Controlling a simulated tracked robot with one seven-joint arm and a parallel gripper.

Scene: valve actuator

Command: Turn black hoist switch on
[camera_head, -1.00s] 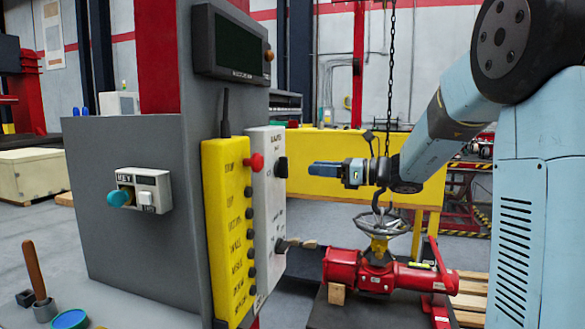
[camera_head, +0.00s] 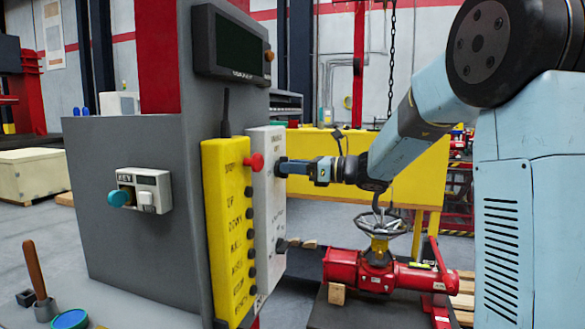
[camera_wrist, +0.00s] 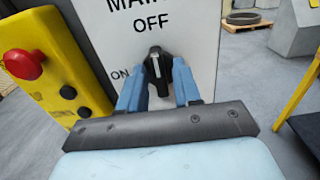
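A white switch box (camera_head: 266,215) carries two black rotary switches. My gripper (camera_head: 284,167) is at the upper switch, which it mostly hides in the head view. In the wrist view this black switch (camera_wrist: 156,66) sits between the tips of my blue fingers (camera_wrist: 161,72). It points up at the word OFF, under a partly cut-off label that looks like MAIN; ON is at lower left. The fingers are apart, one on each side; I cannot tell whether they touch the knob. The lower black switch (camera_head: 281,245) is below my gripper; its label is too small to read.
A yellow button panel (camera_head: 228,225) with a red button (camera_head: 255,162) stands just left of the white box. A grey cabinet (camera_head: 130,230) with a key switch (camera_head: 145,190) is further left. A red valve with a handwheel (camera_head: 378,227) stands below my arm.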

